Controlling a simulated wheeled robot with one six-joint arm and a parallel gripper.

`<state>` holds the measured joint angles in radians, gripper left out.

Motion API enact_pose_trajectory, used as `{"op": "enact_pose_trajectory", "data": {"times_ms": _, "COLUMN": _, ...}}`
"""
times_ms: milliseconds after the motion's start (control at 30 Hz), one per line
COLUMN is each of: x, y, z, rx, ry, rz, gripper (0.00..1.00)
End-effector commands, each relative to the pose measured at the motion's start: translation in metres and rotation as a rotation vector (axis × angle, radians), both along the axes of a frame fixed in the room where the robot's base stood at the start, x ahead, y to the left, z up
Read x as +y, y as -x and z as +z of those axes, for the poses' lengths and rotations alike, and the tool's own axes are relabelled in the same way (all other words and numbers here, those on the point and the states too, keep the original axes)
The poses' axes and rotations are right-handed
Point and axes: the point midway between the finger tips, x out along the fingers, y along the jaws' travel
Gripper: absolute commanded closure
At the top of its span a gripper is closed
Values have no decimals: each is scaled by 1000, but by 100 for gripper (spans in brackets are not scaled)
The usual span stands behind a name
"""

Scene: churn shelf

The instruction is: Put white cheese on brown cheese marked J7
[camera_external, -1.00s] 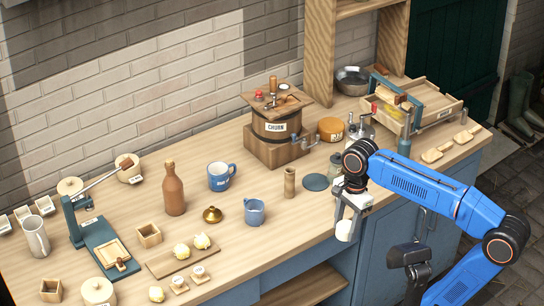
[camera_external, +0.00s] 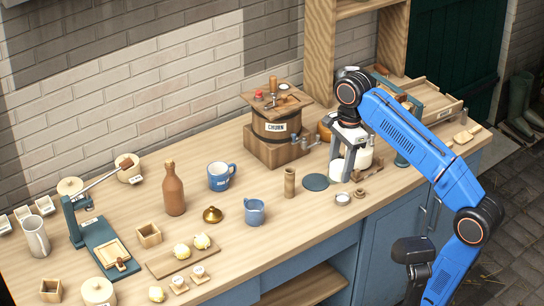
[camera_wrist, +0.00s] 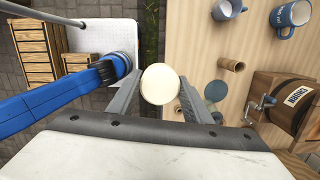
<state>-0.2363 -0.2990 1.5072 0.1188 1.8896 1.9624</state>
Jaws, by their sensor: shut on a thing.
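My gripper (camera_external: 343,163) is shut on the white cheese (camera_external: 337,171), a small pale round piece. In the wrist view the white cheese (camera_wrist: 160,85) sits between the two fingers of my gripper (camera_wrist: 162,82). The gripper is over the bench near its front edge, in front of the churn's right side. An orange-brown round cheese (camera_external: 323,131) shows as a sliver right of the churn, behind my gripper. My gripper and wrist hide most of it. Its marking cannot be read now.
The wooden churn (camera_external: 277,127) stands left of my gripper. A white jar (camera_external: 365,158) is close on its right. The bench is clear left of the tin.

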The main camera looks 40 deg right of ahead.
Motion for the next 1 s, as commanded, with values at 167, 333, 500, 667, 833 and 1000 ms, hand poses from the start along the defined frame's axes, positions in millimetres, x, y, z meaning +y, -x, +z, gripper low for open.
{"op": "enact_pose_trajectory", "data": {"times_ms": 167, "x": -12, "y": -55, "z": 14, "rx": 2, "ry": 1, "rz": -94, "gripper": 80}}
{"op": "enact_pose_trajectory", "data": {"times_ms": 333, "x": -30, "y": -106, "z": 23, "rx": 1, "ry": 1, "rz": -184, "gripper": 80}}
{"op": "enact_pose_trajectory", "data": {"times_ms": 500, "x": -53, "y": -156, "z": 29, "rx": 1, "ry": 1, "rz": -274, "gripper": 80}}
{"op": "enact_pose_trajectory", "data": {"times_ms": 667, "x": -80, "y": -202, "z": 30, "rx": 2, "ry": 1, "rz": -357, "gripper": 80}}
{"op": "enact_pose_trajectory", "data": {"times_ms": 833, "x": -114, "y": -248, "z": 28, "rx": 1, "ry": 1, "rz": -446, "gripper": 80}}
{"op": "enact_pose_trajectory", "data": {"times_ms": 1000, "x": -154, "y": -290, "z": 21, "rx": 1, "ry": 1, "rz": -536, "gripper": 80}}
